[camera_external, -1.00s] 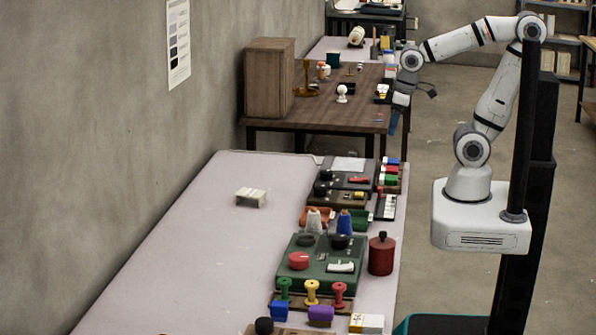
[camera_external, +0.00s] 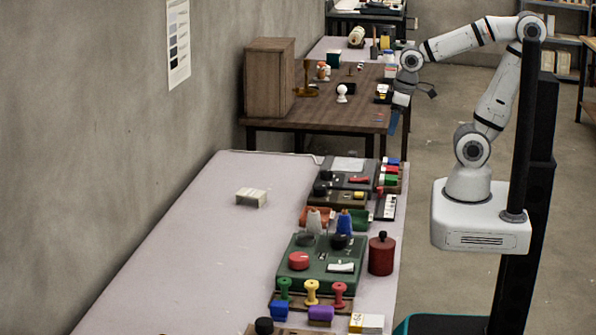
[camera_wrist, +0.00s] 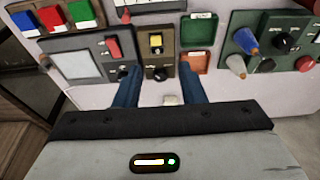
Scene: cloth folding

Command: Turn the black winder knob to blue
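Several black knobs show, and I cannot tell by label which is the winder knob. One black knob (camera_wrist: 284,42) sits on the green panel (camera_wrist: 240,20) beside blue and white cones in the wrist view; this panel also shows in the external view (camera_external: 292,278), with a black knob (camera_external: 340,241) and a red knob. Another black knob (camera_wrist: 159,74) is on the olive panel (camera_wrist: 170,45), seen between my fingers. A further dark knob is on the grey panel (camera_wrist: 80,65), partly behind my left finger. My gripper (camera_wrist: 158,70) has blue fingers spread, empty, raised beyond the panels in the external view.
The pale table (camera_external: 190,260) has free room on its left, with a small white block (camera_external: 251,197) there. A red canister (camera_external: 381,254) stands right of the green panel, with several spools in front. A wooden table (camera_external: 320,110) with a cabinet stands behind.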

